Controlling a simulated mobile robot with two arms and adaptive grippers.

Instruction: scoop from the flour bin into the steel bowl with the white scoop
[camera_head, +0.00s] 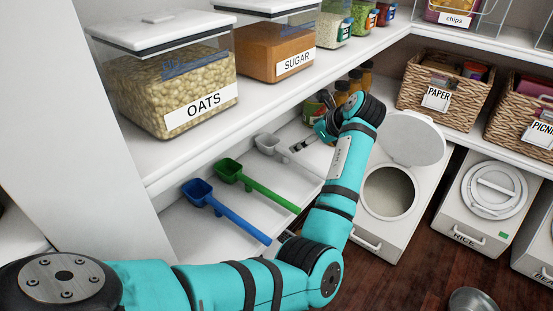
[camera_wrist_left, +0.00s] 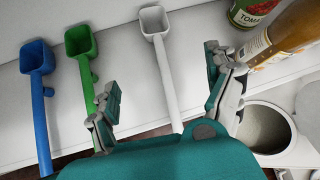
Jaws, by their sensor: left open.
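The white scoop (camera_head: 268,144) lies on the lower shelf, right of the green and blue scoops. In the left wrist view the white scoop (camera_wrist_left: 154,20) has its handle running between the spread fingers of my left gripper (camera_wrist_left: 163,82). That gripper (camera_head: 312,138) is open and does not hold the handle; contact cannot be told. An open white bin (camera_head: 365,205) with pale contents, apparently the flour bin, stands right of my arm with its round lid raised; its label is not visible. A steel bowl (camera_head: 472,300) is partly cut off at the bottom edge. My right gripper is out of view.
The green scoop (camera_head: 229,170) and blue scoop (camera_head: 198,191) lie beside the white one. Jars and a tomato can (camera_wrist_left: 248,12) stand close to my gripper. A closed rice bin (camera_head: 465,235) stands right of the open bin. The upper shelf overhangs the scoops.

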